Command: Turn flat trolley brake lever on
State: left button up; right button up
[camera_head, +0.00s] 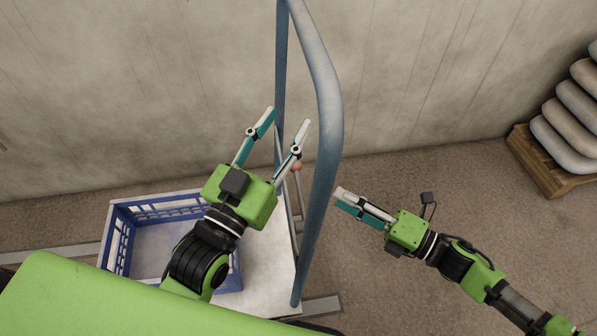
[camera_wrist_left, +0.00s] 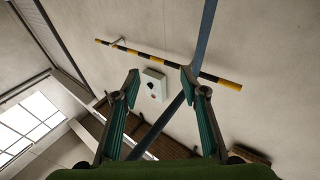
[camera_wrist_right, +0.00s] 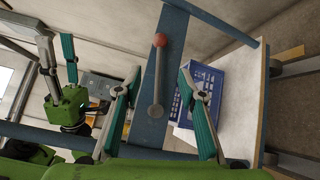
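The flat trolley has a blue tubular handle frame (camera_head: 329,130) and a pale deck (camera_head: 275,275). Its brake lever (camera_wrist_right: 157,82) is a grey rod with a red ball knob, mounted on a blue panel of the frame. In the right wrist view the knob points up the picture. In the head view the lever's red knob (camera_head: 297,167) shows just behind the frame, the rest mostly hidden. My right gripper (camera_head: 341,198) is open and empty, right of the frame; the lever appears between its fingers (camera_wrist_right: 160,76) but farther off. My left gripper (camera_head: 288,117) is open and empty above the trolley.
A blue crate (camera_head: 118,240) stands on the deck under my left arm. Stacked sacks (camera_head: 575,112) lie on a wooden pallet (camera_head: 545,172) at the far right. A wall is behind; the floor (camera_head: 420,180) right of the trolley is clear.

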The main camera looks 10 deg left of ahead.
jog(key=b, duration=0.1)
send_near(297, 173)
jog(key=a, duration=0.2)
jog(key=shift+w+f+b+x, duration=0.1)
jog(key=shift+b+x, duration=0.15)
jog(key=shift+x, duration=1.1)
jog(key=shift+w+f+b+x, duration=0.15)
jog(key=shift+b+x, duration=0.15)
jog(key=shift+x, duration=1.1)
jog(key=shift+w+f+b+x, duration=0.1)
jog(key=shift+b+x, duration=0.15)
jog(key=shift+x, duration=1.1)
pick_arm(q)
jog(key=s+r+t+h, duration=0.2)
jog(key=s+r+t, duration=0.4)
jog(key=r, duration=0.5)
jog(key=shift+s+r+t+h, duration=0.2)
jog(key=shift+s+t+h, duration=0.05)
jog(key=shift+t+h, duration=0.15)
pick_arm(e)
jog(key=shift+s+d, duration=0.1)
pick_arm(q)
jog(key=shift+a, duration=0.1)
